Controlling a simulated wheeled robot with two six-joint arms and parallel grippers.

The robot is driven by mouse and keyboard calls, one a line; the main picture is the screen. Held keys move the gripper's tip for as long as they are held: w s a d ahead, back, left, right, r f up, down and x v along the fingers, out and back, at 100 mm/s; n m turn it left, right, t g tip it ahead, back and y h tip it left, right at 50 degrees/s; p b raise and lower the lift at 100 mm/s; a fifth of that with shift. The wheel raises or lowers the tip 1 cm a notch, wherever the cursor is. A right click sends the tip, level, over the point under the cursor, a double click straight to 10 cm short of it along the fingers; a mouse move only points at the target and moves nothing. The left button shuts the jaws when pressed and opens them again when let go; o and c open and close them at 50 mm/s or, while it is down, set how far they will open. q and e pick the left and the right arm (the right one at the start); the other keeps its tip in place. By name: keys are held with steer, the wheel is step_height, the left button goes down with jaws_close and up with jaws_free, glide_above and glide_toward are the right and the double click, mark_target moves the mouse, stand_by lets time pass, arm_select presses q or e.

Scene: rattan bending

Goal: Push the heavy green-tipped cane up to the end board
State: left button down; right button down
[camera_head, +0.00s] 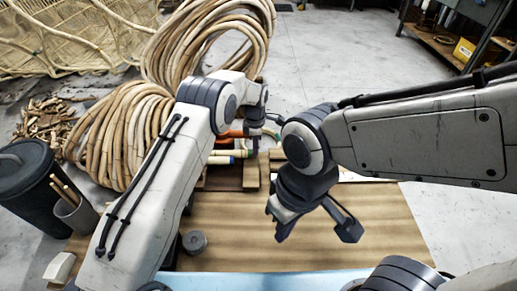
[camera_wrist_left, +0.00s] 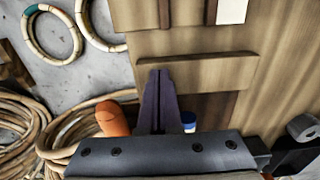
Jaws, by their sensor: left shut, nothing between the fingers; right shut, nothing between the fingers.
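Short canes lie in a wooden fixture (camera_head: 225,184) beyond the middle of the table. One has a blue tip (camera_head: 217,160); a pale cane (camera_head: 240,154) beside it seems to end in green near my left gripper, too small to be sure. My left gripper (camera_head: 255,136) is shut and empty, pointing down at the fixture's right end. In the left wrist view its shut fingers (camera_wrist_left: 158,82) reach over a wooden strip, perhaps the end board (camera_wrist_left: 205,76). A blue tip (camera_wrist_left: 189,121) and a rounded orange end (camera_wrist_left: 112,118) flank them; the green tip is not visible there. My right gripper (camera_head: 281,232) is shut and empty above the table.
Large cane coils (camera_head: 120,135) lie on the floor at the left and back. A dark bin (camera_head: 28,175) and a cup of sticks (camera_head: 76,213) stand at the left. A dark round weight (camera_head: 194,242) sits on the table (camera_head: 385,215), whose right part is bare.

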arm_select(q)
steer(key=shift+a, duration=0.1)
steer(key=a+p, duration=0.1)
steer(key=a, duration=0.2)
steer(key=a+p, duration=0.2)
steer(key=a, duration=0.1)
steer(key=shift+r, duration=0.2)
steer(key=shift+a+f, duration=0.15)
steer(key=shift+a, duration=0.15)
steer(key=shift+d, duration=0.1)
